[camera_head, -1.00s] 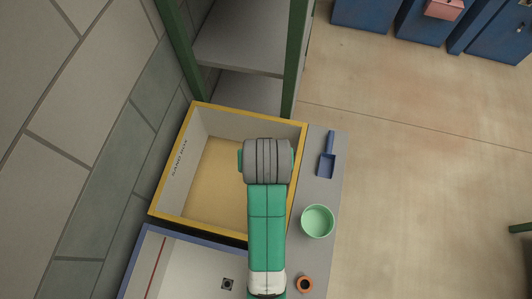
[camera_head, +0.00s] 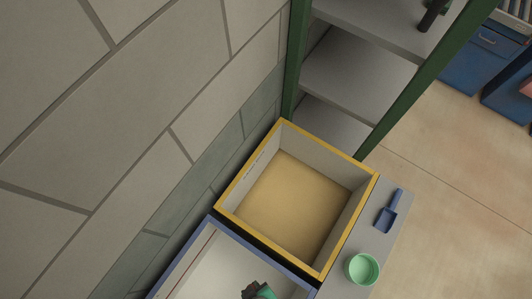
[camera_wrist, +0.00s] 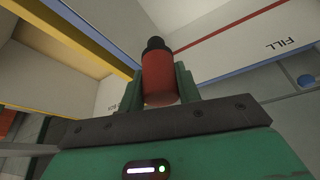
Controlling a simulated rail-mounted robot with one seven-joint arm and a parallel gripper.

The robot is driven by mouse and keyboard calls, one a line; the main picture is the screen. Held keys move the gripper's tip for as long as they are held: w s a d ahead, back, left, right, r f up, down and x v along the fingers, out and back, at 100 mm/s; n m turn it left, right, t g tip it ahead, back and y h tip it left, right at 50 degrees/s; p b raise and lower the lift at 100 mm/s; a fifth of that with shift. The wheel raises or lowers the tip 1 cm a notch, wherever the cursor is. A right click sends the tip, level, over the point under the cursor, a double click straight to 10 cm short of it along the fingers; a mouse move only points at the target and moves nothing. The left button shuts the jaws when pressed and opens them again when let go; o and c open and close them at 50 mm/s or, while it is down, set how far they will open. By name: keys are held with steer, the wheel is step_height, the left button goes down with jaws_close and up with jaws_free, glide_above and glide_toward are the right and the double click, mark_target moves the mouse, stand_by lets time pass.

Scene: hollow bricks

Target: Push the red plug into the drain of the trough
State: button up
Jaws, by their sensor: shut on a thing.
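In the wrist view the red plug (camera_wrist: 158,80) has a black end and sits between the green fingers of my gripper (camera_wrist: 160,76). The gripper is shut on it, and the black end points away from the palm. The blue-rimmed trough (camera_head: 193,252) is at the bottom of the head view, partly cut off. A green and dark part of my arm shows over it. In the wrist view the trough's pale wall (camera_wrist: 215,45) carries a red line and the word FILL. I cannot make out the drain in either current view.
A yellow-rimmed box (camera_head: 247,174) with a sandy floor adjoins the trough. A blue scoop (camera_head: 387,215) and a green bowl (camera_head: 362,268) stand on the grey ledge (camera_head: 340,286) at right. Green-framed shelves (camera_head: 350,75) stand behind; a block wall (camera_head: 110,130) is at left.

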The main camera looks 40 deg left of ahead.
steer(key=s, duration=0.1)
steer(key=s+d, duration=0.1)
steer(key=s, duration=0.1)
steer(key=shift+s+d+f+n, duration=0.15)
steer(key=shift+d+f+n, duration=0.05)
steer(key=shift+n, duration=0.2)
steer(key=shift+f+b, duration=18.2)
steer(key=shift+f, duration=2.55)
